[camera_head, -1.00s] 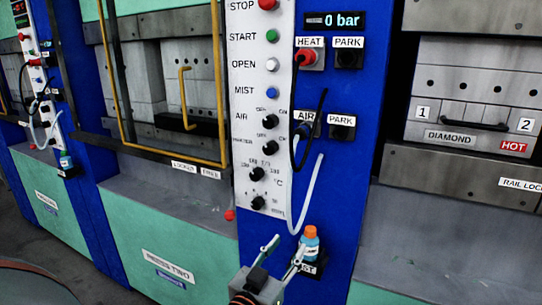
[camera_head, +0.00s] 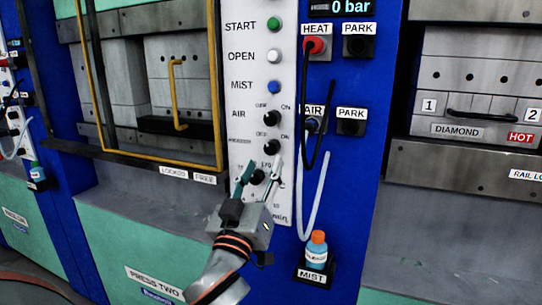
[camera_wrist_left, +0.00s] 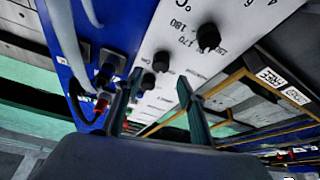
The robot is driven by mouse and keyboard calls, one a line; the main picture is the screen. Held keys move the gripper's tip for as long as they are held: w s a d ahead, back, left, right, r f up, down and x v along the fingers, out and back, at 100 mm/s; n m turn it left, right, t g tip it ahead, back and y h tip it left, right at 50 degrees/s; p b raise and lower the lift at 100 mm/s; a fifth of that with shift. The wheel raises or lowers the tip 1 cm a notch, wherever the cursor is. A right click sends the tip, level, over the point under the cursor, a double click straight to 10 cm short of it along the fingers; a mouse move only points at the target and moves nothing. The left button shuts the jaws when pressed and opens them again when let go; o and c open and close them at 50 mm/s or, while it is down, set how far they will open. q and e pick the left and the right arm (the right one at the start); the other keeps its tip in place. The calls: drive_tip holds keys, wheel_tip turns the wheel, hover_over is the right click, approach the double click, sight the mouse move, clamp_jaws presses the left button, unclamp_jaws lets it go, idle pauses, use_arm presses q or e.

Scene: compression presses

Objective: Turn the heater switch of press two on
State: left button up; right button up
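Press two's white control strip (camera_head: 261,82) carries the heater switch (camera_head: 271,146), a black knob under the AIR knob (camera_head: 272,118), with OFF/ON marks. Its pointer setting is too small to read. My left gripper (camera_head: 263,160) is in front of the strip's lower part, fingers pointing up and spread apart, empty. The temperature dial (camera_head: 257,177) shows between its fingers; the lower dial is hidden behind the gripper. In the left wrist view the heater switch (camera_wrist_left: 161,61) appears between the open fingertips (camera_wrist_left: 159,77), with a visible gap. My right gripper is not in view.
A black hose (camera_head: 328,125) and pale hose (camera_head: 318,190) hang right of the strip, near HEAT (camera_head: 315,46) and AIR (camera_head: 312,124) sockets. A mist bottle (camera_head: 317,251) stands lower right. A yellow-framed guard (camera_head: 218,90) is at left.

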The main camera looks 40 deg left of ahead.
sight(270, 149)
use_arm(q)
drive_tip(key=x, duration=0.4)
drive_tip(key=shift+w+a+r, duration=0.1)
drive_tip(key=shift+w+r, duration=0.05)
drive_tip(key=shift+w, duration=0.1)
drive_tip(key=shift+x, duration=0.8)
drive_tip(key=c, duration=1.1)
